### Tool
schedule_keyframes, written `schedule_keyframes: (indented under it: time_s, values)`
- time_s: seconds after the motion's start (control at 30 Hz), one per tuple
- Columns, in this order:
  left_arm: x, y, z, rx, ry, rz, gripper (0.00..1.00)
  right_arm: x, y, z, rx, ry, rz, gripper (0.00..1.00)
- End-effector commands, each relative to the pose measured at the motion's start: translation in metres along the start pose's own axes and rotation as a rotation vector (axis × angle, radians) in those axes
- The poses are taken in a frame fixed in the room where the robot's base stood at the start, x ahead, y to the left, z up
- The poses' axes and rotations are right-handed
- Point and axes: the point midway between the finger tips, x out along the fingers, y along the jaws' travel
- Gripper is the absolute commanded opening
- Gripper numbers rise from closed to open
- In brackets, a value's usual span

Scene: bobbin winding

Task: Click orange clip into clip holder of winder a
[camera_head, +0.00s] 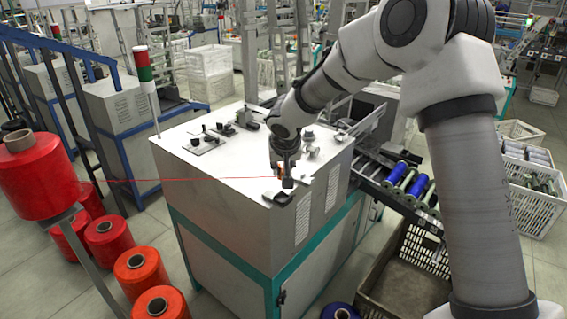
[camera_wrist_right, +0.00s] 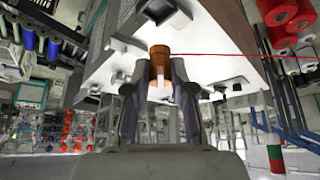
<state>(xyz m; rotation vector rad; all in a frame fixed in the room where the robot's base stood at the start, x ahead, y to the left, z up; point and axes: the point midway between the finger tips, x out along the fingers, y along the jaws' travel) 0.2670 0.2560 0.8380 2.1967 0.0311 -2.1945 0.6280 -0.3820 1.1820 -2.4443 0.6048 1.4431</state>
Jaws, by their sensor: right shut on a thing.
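My right gripper (camera_head: 285,172) is over the front right corner of the white winder top (camera_head: 215,170). In the right wrist view its fingers (camera_wrist_right: 158,76) are closed on the orange clip (camera_wrist_right: 160,52), which sits between the tips. In the head view only a sliver of orange shows beside the fingers. A red thread (camera_wrist_right: 215,55) runs from the clip; in the head view it stretches left toward a large red spool (camera_head: 35,180). A small dark fixture (camera_head: 279,198) is at the winder's front edge, just below the gripper; I cannot tell whether the clip touches it. My left gripper is out of view.
Small dark fittings (camera_head: 208,138) stand at the back left of the winder top. A roller conveyor with blue bobbins (camera_head: 421,184) is at the right, above a dark crate (camera_head: 395,285). Several red spools stand on the floor at left. The winder top's middle is clear except for the thread.

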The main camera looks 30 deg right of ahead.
Motion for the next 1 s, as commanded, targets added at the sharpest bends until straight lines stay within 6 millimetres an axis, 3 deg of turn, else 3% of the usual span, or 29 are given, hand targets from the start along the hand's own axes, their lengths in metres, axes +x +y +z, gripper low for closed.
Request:
schedule_keyframes:
  time_s: [0.2,0.37,1.0]
  values:
    - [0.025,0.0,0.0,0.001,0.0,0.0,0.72,0.032,0.0,0.017,0.001,-0.001,0.0,0.0]
    - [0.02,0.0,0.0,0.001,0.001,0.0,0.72,0.027,0.0,0.015,0.001,0.001,-0.001,0.0]
    - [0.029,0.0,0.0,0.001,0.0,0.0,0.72,0.025,-0.003,0.019,0.001,0.0,0.0,0.0]
